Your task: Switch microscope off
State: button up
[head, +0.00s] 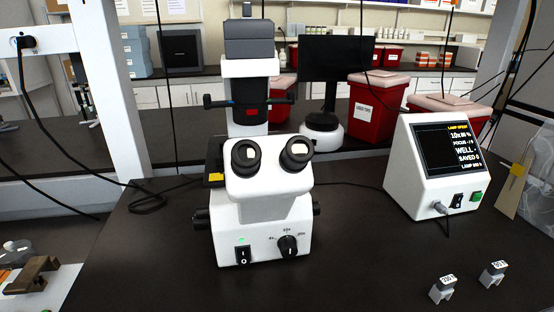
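The white microscope (265,215) stands upright on the dark bench, left of centre, with its two eyepieces facing me. A black rocker power switch (243,255) is low on its front, at the left. A small green light (241,239) glows just above the switch. A black rotary knob (288,246) with magnification marks is to the right of the switch. My gripper is not in view, and nothing touches the microscope's front.
A white control box (402,170) with a lit screen (447,150), black switch and green button stands to the right. Two small labelled blocks (442,289) (492,274) lie front right. Cables cross the bench at left. The bench right of the microscope is mostly clear.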

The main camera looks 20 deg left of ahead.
aim_at(244, 254)
jog(key=u, duration=0.05)
jog(key=k, duration=0.85)
jog(key=u, duration=1.15)
